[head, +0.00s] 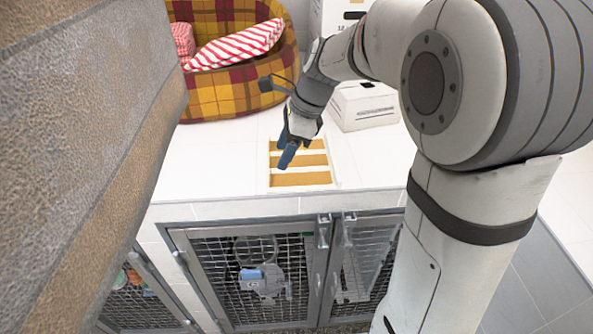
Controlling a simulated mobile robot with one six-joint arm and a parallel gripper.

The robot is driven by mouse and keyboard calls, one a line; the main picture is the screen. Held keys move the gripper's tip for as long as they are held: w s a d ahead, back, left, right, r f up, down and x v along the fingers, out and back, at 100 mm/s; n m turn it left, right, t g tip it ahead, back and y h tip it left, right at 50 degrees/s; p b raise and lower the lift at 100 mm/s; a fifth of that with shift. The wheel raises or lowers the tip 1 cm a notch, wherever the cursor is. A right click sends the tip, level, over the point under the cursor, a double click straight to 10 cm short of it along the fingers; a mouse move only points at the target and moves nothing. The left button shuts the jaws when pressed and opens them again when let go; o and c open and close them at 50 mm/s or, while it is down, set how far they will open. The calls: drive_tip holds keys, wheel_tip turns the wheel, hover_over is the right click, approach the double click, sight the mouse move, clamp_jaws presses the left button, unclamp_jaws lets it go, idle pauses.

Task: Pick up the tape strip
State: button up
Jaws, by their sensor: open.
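Several flat orange-tan strips lie parallel on a pale board (333,172) on the white counter top. The front strip (302,179) shows whole. The strips behind it are partly covered by my gripper, and which one is the tape strip I cannot tell. My gripper (288,157) has blue fingers and points down over the left part of the strips. It is open, and I see nothing held in it. Its height above the strips is hard to judge.
A plaid pet bed (235,88) with a red-striped cushion (237,44) stands at the back left. A white box (363,107) stands behind my gripper. Mesh kennel doors (255,275) are below the counter's front edge. A large brown textured slab (85,150) blocks the left.

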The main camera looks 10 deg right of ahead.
sight(271, 176)
drive_tip(key=x, duration=0.7)
drive_tip(key=shift+w+f+p, duration=0.15)
drive_tip(key=shift+f+p, duration=0.05)
drive_tip(key=shift+p, duration=0.15)
drive_tip(key=shift+c, duration=0.2)
drive_tip(key=c, duration=0.4)
